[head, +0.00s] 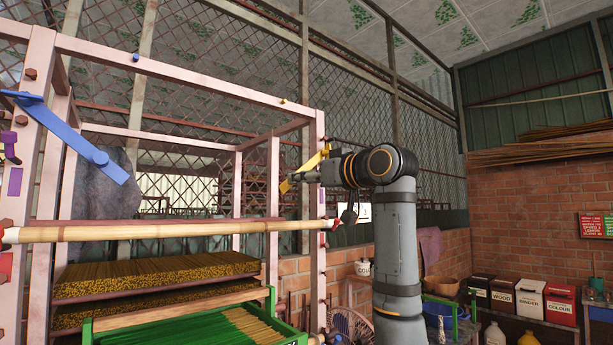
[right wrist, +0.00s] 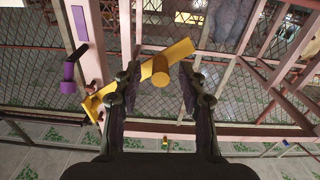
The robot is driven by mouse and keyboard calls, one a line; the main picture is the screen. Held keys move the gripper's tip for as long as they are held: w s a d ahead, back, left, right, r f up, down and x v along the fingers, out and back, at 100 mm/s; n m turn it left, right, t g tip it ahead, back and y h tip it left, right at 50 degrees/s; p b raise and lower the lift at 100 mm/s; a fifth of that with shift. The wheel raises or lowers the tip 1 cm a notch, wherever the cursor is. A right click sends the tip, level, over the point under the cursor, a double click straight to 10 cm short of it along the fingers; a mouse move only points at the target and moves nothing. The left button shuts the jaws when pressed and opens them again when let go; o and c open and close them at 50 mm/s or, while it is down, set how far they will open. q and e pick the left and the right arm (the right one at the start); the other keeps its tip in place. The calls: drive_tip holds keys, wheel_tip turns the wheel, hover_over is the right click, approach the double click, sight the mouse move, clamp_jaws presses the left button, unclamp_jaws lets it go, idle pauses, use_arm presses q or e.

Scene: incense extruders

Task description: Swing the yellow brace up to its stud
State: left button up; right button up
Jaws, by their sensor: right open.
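The yellow brace (head: 313,160) is a flat bar on the right front post of the pink frame, slanting in the head view. In the right wrist view the brace (right wrist: 119,90) has a round yellow knob (right wrist: 160,80) near one end. My right gripper (head: 308,176) is open. In the right wrist view its fingers (right wrist: 159,76) stand on either side of the knob, with visible gaps. A small yellow stud (head: 284,101) is on the top beam, above and left of the brace. A small yellow piece on the beam (right wrist: 165,143) looks like that stud. My left gripper is out of view.
A blue brace (head: 75,137) slants at the frame's left, with a blue stud (head: 136,57) on the top beam. A bamboo pole (head: 160,231) crosses the front. Incense trays (head: 160,285) and a green crate (head: 90,335) sit below. A purple bar (right wrist: 80,22) is on a post.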

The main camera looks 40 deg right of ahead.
drive_tip(key=shift+w+f, duration=0.1)
drive_tip(key=shift+w, duration=0.15)
drive_tip(key=shift+c, duration=2.4)
clamp_jaws()
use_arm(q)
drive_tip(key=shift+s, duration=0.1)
use_arm(e)
drive_tip(key=shift+a, duration=0.1)
